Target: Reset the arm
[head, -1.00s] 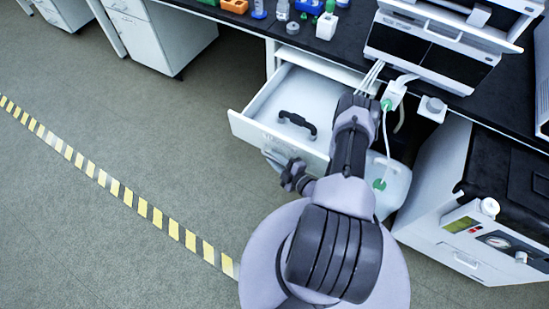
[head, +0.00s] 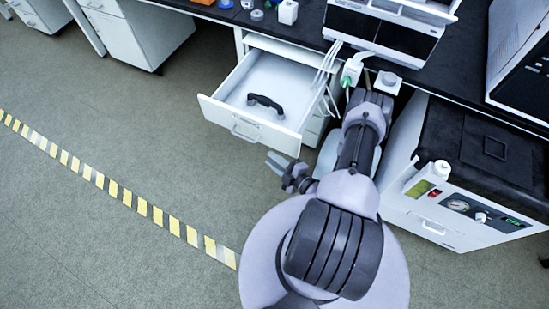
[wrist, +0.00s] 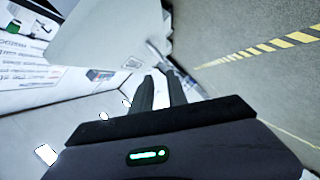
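My arm (head: 357,155) is bent in front of the bench, with its wrist folded back to the left. My gripper (head: 272,164) hangs over the floor just in front of the open drawer (head: 222,107). A gap shows between its two fingers, also in the wrist view (wrist: 160,92), and nothing is between them. The drawer is pulled out from under the bench. A black handle-shaped piece (head: 265,101) lies inside it.
The black bench top (head: 470,45) carries a white instrument (head: 385,30) with tubes hanging down. A white unit with a black top (head: 480,150) stands at the right, close to my arm. The grey floor (head: 100,250) at the left is clear, crossed by yellow-striped tape (head: 112,188).

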